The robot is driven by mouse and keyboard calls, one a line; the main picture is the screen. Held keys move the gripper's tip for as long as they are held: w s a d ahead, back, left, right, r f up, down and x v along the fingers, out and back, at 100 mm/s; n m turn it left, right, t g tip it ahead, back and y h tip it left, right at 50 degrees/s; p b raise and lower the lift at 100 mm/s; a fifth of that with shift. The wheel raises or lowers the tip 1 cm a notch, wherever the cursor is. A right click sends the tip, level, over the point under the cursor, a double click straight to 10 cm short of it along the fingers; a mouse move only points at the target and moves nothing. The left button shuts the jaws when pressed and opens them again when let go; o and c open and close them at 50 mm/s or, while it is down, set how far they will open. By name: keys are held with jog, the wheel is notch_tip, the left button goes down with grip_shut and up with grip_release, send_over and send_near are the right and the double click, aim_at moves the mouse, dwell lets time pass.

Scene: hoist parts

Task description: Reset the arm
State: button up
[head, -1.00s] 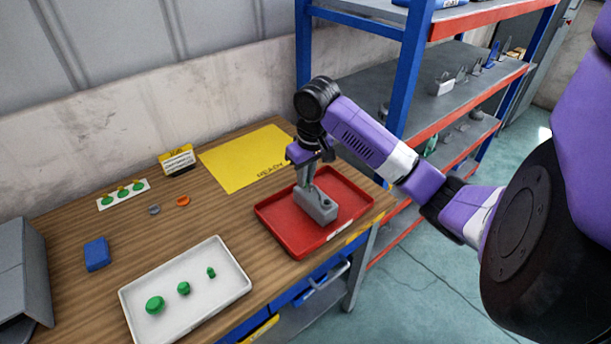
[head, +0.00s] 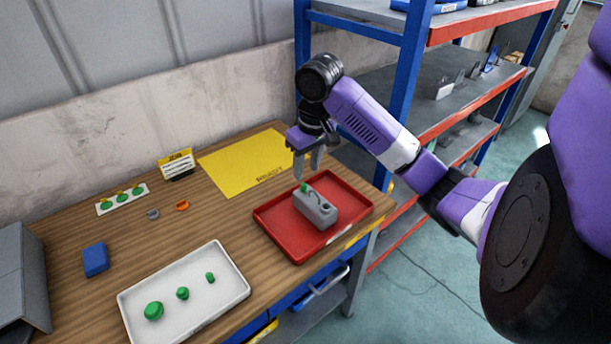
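My gripper (head: 308,176) is at the end of the purple arm, above the red tray (head: 283,246). Its two fingers are apart, with nothing visible between them. The fingertips are just above and behind a grey block-shaped part (head: 316,208) lying in the red tray. A small green piece (head: 304,187) shows on top of the grey part at its left end, close under the fingers. Whether a fingertip touches it is hard to tell.
A white tray (head: 232,297) holds several green pieces at the front. A yellow mat (head: 235,168), a sign (head: 177,164), a blue block (head: 96,259), and small grey and orange pieces (head: 182,205) lie on the wooden table. A blue-and-red shelf (head: 408,70) stands close behind my arm.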

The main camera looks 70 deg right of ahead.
jog(key=shift+s+r, duration=0.15)
jog(key=shift+r, duration=0.85)
